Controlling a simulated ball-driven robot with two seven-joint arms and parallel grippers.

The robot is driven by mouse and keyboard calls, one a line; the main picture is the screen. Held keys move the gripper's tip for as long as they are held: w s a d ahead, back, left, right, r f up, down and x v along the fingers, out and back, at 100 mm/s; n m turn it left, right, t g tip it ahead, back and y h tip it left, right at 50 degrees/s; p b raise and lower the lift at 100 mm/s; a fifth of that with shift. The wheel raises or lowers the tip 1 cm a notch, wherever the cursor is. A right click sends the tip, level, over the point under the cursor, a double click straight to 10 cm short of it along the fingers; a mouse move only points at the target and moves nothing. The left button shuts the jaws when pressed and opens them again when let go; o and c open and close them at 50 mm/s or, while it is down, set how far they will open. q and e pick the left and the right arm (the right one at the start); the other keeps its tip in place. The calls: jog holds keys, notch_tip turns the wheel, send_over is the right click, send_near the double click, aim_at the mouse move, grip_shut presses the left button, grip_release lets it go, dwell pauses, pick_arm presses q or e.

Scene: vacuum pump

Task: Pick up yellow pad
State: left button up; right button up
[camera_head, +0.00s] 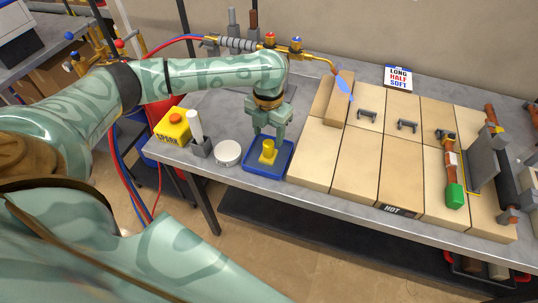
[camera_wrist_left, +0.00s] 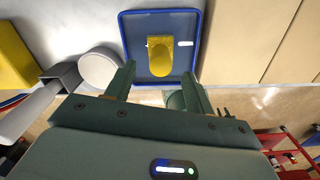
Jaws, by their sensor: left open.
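The yellow pad (camera_head: 268,153) lies in a small blue tray (camera_head: 247,168) near the front edge of the grey bench. I cannot tell the exact height gap. My right gripper does not show.
Light wooden panels (camera_head: 312,160) begin close on the right. A torch with a blue flame (camera_head: 320,62) is behind.

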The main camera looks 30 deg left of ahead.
aim_at(268, 143)
pick_arm(q)
notch_tip(268, 143, down, 2)
jog(key=shift+f, duration=0.1)
notch_tip(268, 143, down, 4)
jog(key=shift+s+d+f+b, duration=0.1)
jog(key=shift+s+f+b, duration=0.05)
jog(key=shift+b, duration=0.75)
jog(key=c, duration=0.9)
jog(key=shift+c, duration=1)
